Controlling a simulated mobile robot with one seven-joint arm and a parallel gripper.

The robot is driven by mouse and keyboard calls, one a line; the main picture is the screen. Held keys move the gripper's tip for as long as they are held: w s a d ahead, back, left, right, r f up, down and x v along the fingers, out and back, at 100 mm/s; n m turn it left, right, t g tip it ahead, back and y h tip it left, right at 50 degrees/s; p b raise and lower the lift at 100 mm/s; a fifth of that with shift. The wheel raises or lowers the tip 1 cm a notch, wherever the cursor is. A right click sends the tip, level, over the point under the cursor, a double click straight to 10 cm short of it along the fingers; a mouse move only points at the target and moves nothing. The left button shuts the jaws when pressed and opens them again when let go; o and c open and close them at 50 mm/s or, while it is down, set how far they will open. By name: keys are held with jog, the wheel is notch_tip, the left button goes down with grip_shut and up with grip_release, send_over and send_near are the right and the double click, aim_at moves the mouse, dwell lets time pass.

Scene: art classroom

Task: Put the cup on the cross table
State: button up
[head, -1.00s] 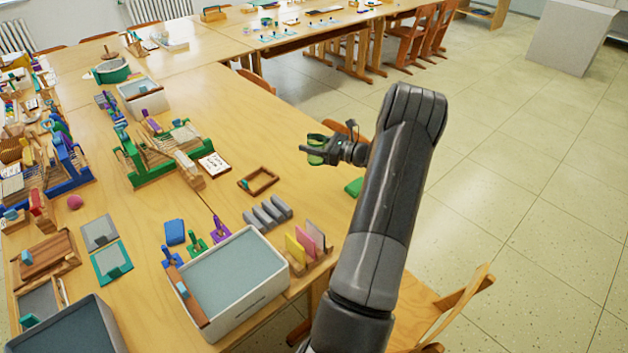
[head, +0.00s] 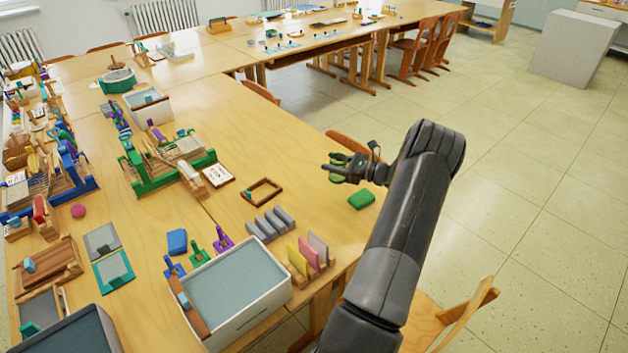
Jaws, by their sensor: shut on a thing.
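My gripper (head: 347,169) is at the end of my arm, right of centre, above the right edge of the long near table (head: 240,115). It is shut on a small green thing (head: 342,178), which looks like the cup; the fingers and wrist hide part of it. The gripper and the green thing appear to be in the air, but their height above the table is hard to tell. The table running across at the back (head: 190,64) looks like the cross table; it meets the near table at the far left and is apart from my gripper.
A green block (head: 361,200) lies near the table edge below my gripper. A wooden frame (head: 262,192), card rack (head: 309,262) and grey-filled box (head: 240,285) crowd the near side. Chairs (head: 417,50) stand along the back table.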

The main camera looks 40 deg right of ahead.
jog(key=shift+w+a+f, duration=0.5)
jog(key=shift+w+f, duration=0.65)
jog(key=shift+f, duration=0.2)
jog(key=shift+w+a+f, duration=0.5)
jog(key=shift+w+f, duration=0.7)
jog(key=shift+f, duration=0.2)
jog(key=shift+w+a+f, duration=0.5)
jog(key=shift+w+f, duration=0.65)
jog(key=shift+f, duration=0.2)
jog(key=shift+f, duration=0.2)
jog(key=o, duration=1)
